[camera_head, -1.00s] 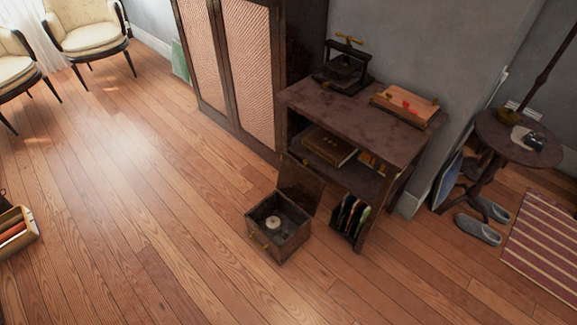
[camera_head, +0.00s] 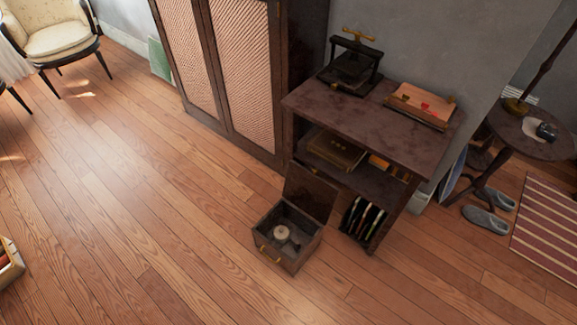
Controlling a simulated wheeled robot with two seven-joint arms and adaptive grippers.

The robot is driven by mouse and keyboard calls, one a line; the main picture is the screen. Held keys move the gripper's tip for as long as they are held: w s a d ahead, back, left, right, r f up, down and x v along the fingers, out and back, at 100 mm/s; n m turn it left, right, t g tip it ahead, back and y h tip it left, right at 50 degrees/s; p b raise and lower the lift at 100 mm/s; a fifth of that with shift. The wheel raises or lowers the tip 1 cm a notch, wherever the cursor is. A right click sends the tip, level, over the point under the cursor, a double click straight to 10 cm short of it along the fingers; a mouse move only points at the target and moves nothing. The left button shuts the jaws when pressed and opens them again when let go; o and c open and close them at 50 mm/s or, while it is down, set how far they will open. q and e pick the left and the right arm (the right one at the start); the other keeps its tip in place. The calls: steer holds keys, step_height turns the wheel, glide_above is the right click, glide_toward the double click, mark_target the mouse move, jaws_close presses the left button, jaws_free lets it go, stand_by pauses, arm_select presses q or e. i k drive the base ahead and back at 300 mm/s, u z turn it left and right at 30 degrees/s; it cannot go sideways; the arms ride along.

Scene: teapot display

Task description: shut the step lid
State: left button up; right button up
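A small dark wooden step box (camera_head: 282,260) with a brass handle on its front stands on the floor in front of the shelf table. Its lid (camera_head: 309,193) stands open, tilted up at the back of the box. A pale round object (camera_head: 281,233) lies inside the box. Neither of my grippers is in view.
A dark shelf table (camera_head: 367,134) with a press (camera_head: 350,66), a wooden tray (camera_head: 420,104), books and folders stands right behind the box. A tall cabinet (camera_head: 228,70) is at the back. A round side table (camera_head: 530,135) and slippers (camera_head: 484,219) are at right. Floor left of the box is clear.

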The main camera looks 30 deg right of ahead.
mark_target(313, 195)
steer(key=z, duration=0.35)
steer(key=i, duration=1)
steer(key=z, duration=0.85)
